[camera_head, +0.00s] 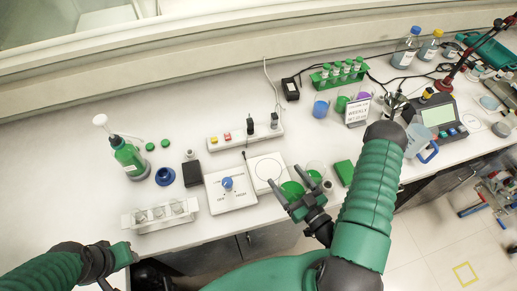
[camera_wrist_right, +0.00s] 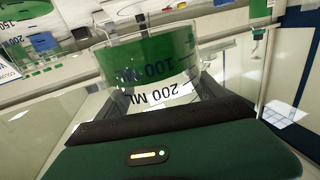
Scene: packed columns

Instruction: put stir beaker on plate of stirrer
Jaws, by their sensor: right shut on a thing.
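The stir beaker (camera_wrist_right: 150,70) is clear glass with green contents and ML marks; it fills the middle of the right wrist view. My right gripper (camera_head: 304,194) is shut on it, and the dark fingers partly hide the beaker in the head view (camera_head: 292,189). The stirrer (camera_head: 232,193) is a white unit with a blue knob, and its pale square plate (camera_head: 265,172) bears a circle outline and is bare. The held beaker is just right of and in front of the plate, apart from it as far as I can tell. My left gripper (camera_head: 121,256) is at the lower left, its fingers unclear.
A white tube rack (camera_head: 160,216) and a green bottle (camera_head: 127,158) stand at left. A power strip (camera_head: 245,136) lies behind the stirrer. Beakers with blue, green and purple contents and a sign (camera_head: 357,111) stand behind. A green block (camera_head: 344,173) lies to the right.

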